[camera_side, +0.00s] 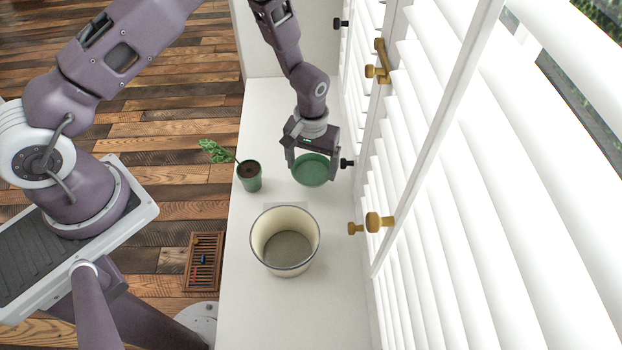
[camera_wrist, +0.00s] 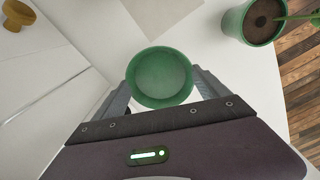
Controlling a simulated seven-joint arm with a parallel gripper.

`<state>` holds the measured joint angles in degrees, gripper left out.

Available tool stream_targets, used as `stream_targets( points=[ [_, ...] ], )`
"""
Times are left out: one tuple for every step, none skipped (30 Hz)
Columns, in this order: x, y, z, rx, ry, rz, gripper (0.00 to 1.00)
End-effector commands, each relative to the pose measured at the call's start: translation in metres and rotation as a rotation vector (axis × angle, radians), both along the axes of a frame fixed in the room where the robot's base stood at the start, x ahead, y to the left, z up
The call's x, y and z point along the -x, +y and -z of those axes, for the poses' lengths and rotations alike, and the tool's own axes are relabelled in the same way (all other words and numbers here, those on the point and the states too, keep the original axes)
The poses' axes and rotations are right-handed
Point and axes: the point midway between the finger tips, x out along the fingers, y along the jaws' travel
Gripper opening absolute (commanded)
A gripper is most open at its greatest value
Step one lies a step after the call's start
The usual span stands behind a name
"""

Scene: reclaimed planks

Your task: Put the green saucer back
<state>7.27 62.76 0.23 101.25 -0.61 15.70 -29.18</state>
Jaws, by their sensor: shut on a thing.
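The green saucer (camera_side: 312,171) is a shallow round dish on or just above the white sill, at the right of the potted plant in the side view. My gripper (camera_side: 312,167) points down over it, with a finger on either side. In the wrist view the saucer (camera_wrist: 160,78) lies between the two fingers of my gripper (camera_wrist: 162,88), which are shut on its rim. The saucer looks level and empty. I cannot tell whether its underside touches the sill.
A green pot (camera_side: 249,178) with a leafy plant stands to the left of the saucer. A large cream pot (camera_side: 262,246) stands nearer the camera, beside a pale square (camera_wrist: 160,14) on the sill. White shutters with brass knobs (camera_side: 374,222) line the right. A wooden abacus-like frame (camera_side: 204,262) is lower left.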

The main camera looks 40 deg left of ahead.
Motion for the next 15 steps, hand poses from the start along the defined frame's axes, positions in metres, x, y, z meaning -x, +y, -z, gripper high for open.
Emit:
stream_targets(
  points=[
    [0.000,0.000,0.007,-0.001,0.001,0.000,0.41],
    [0.000,0.000,0.012,0.000,0.002,0.000,0.41],
    [0.001,0.000,0.021,0.000,0.002,0.000,0.41],
    [0.001,0.000,0.028,0.000,0.002,0.000,0.41],
    [0.000,0.000,0.033,0.000,0.002,0.000,0.41],
    [0.001,0.000,0.040,0.000,0.002,0.000,0.41],
    [0.000,0.000,0.043,0.000,0.000,0.000,0.41],
    [0.000,0.000,0.046,0.000,0.000,0.000,0.41],
    [0.000,0.000,0.048,0.000,-0.001,0.000,0.41],
    [-0.001,0.000,0.048,0.001,-0.001,0.001,0.41],
    [-0.001,0.000,0.048,0.001,-0.001,0.001,0.41],
    [-0.001,0.000,0.047,0.001,-0.001,0.001,0.41],
    [-0.001,0.000,0.047,0.001,-0.001,0.001,0.41],
    [0.000,0.000,0.047,0.001,-0.001,0.001,0.41],
    [0.000,0.000,0.047,0.001,-0.001,0.001,0.41]
  ],
)
